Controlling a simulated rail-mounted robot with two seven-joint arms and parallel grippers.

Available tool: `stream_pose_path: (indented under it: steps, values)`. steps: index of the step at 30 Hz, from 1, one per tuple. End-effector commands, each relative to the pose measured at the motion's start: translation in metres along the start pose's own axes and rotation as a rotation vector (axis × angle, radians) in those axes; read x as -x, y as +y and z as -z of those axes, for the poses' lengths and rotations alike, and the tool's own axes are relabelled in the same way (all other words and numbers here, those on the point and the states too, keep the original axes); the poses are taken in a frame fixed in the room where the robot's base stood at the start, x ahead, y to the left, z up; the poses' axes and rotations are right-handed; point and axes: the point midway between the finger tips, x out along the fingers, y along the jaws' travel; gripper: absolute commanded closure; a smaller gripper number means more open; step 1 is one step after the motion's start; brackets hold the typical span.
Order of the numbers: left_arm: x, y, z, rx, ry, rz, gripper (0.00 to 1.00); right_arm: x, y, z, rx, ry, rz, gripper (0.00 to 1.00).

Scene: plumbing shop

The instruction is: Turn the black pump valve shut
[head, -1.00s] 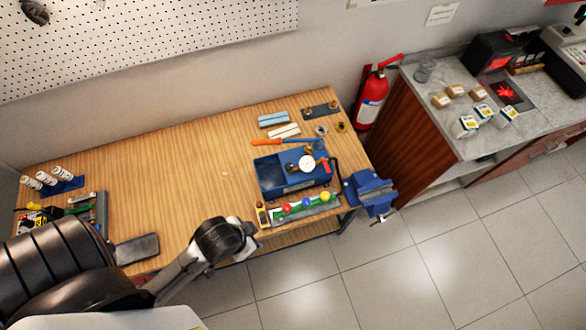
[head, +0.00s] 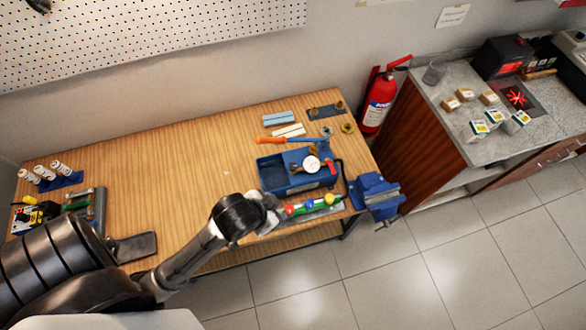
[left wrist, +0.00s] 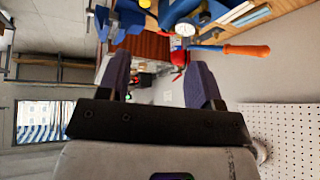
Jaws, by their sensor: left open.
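The blue pump (head: 280,174) stands on the workbench, with a round white gauge (head: 312,163) on top and a red part beside the gauge. The black valve is too small to make out surely. My left gripper (head: 268,208) is at the bench's front edge, just in front of the pump's left part and apart from it, partly hidden by my wrist. In the left wrist view my left gripper (left wrist: 160,80) has its two dark fingers spread with nothing between them. The pump (left wrist: 183,10) and its gauge (left wrist: 185,28) show beyond the fingertips there. My right gripper is in no view.
A strip with red, blue and yellow knobs (head: 309,205) lies before the pump, close to my gripper. A blue vise (head: 374,192) is at the right corner. The bench's middle-left is clear.

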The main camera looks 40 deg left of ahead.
Motion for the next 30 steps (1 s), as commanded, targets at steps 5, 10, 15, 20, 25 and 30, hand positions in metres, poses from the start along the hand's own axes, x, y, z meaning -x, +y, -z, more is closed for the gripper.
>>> stream_pose_path:
  steps: [5, 10, 15, 20, 25, 30]
  values:
    - [-0.021, -0.027, 0.080, -0.094, 0.249, 0.098, 0.41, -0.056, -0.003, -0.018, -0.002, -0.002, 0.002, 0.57]
    - [-0.019, -0.044, 0.145, -0.203, 0.426, 0.201, 0.41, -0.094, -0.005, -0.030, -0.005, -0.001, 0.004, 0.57]
    - [-0.010, -0.071, 0.200, -0.298, 0.557, 0.384, 0.41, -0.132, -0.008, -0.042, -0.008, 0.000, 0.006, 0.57]
    - [0.018, -0.110, 0.252, -0.366, 0.716, 0.671, 0.41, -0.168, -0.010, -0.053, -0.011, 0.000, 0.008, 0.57]
    - [0.082, -0.136, 0.311, -0.538, 1.049, 1.073, 0.41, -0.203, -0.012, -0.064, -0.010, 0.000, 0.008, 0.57]
    - [0.122, -0.118, 0.341, -0.852, 1.330, 1.334, 0.41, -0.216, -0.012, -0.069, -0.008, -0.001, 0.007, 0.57]
